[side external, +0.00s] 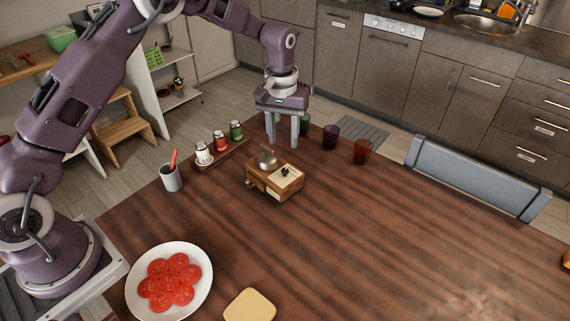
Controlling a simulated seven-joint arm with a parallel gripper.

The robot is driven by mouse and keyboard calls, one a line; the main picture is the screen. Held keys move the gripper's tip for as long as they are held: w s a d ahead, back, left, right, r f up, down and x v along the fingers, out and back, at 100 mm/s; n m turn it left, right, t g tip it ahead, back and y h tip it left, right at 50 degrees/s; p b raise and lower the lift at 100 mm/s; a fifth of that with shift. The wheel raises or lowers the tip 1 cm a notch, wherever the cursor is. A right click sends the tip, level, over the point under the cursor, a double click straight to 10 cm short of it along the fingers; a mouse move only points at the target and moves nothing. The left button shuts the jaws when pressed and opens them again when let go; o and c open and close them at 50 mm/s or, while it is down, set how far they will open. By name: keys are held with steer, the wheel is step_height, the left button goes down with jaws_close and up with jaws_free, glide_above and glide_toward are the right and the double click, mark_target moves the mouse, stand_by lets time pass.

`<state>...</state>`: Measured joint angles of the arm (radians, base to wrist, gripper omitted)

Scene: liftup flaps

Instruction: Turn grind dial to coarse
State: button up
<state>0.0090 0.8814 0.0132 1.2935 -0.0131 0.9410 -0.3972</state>
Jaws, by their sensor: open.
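A small wooden grinder box (268,188) stands on the table left of its middle. It has a metal dome on top, and a pale plate on its top right part carries a small black dial (285,171). The dial's setting is too small to read. My gripper (284,144) points down behind the grinder as seen here, above the far part of the table. Its two fingers are apart with nothing seen between them. It appears clear of the grinder and the dial.
A rack of shakers (222,150) and a grey cup with a red utensil (171,177) stand left of the grinder. Dark glasses, purple (331,136) and amber (362,151), stand right of my gripper. A tomato plate (201,301) is in front. The table's right half is mostly clear.

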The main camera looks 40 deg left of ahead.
mark_target(285, 170)
steer(key=f, duration=1)
steer(key=shift+w+f, duration=0.1)
steer(key=shift+w, duration=0.25)
steer(key=shift+c, duration=0.4)
jaws_close()
